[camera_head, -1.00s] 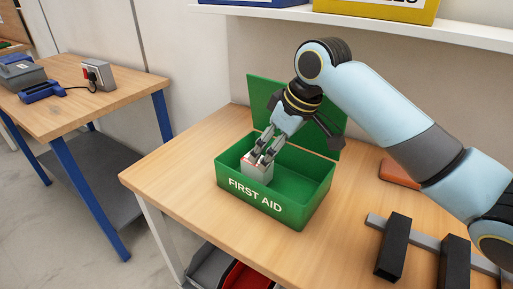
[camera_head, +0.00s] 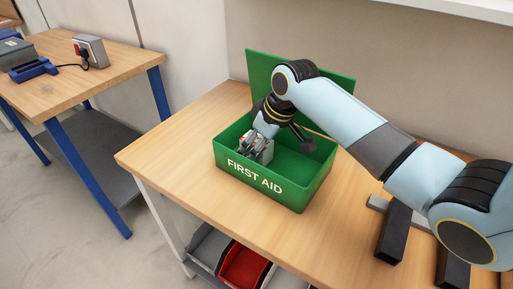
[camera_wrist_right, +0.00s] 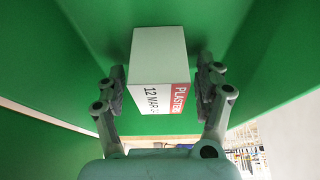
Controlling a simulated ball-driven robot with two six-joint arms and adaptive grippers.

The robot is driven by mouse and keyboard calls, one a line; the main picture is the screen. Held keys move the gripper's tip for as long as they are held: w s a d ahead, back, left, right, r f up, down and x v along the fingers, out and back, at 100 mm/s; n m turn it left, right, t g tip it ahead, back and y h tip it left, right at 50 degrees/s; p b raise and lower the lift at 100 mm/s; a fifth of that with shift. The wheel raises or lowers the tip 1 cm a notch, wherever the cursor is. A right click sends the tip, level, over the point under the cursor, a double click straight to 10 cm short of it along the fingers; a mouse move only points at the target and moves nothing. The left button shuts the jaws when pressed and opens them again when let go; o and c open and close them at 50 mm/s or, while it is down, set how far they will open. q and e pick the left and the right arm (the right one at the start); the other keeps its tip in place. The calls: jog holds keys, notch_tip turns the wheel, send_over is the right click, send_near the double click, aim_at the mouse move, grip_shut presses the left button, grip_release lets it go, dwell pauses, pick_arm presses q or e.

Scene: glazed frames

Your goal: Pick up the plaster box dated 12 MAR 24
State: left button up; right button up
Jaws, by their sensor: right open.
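The plaster box (camera_wrist_right: 158,65) is a small white carton with a red label strip reading "PLASTER" and black print "12 MAR"; the year is hidden by a finger or cut off. It sits at the left end inside the open green FIRST AID box (camera_head: 291,193). My right gripper (camera_head: 256,148) is down in that box, and its fingers hide most of the carton in the head view. In the right wrist view my right gripper (camera_wrist_right: 163,84) is open, with one finger on each side of the carton; a narrow gap seems to show at the fingers. My left gripper is out of view.
The green lid (camera_head: 262,72) stands open behind the box. Dark brackets (camera_head: 394,232) lie at the table's right. The wooden tabletop (camera_head: 165,150) is clear left of the box. Grey and red bins (camera_head: 243,266) sit below. Another bench (camera_head: 90,80) stands at left.

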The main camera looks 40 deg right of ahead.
jog(key=shift+w+f, duration=0.1)
jog(key=shift+f, duration=0.2)
jog(key=c, duration=1.1)
jog(key=shift+r, duration=0.1)
jog(key=shift+c, duration=0.2)
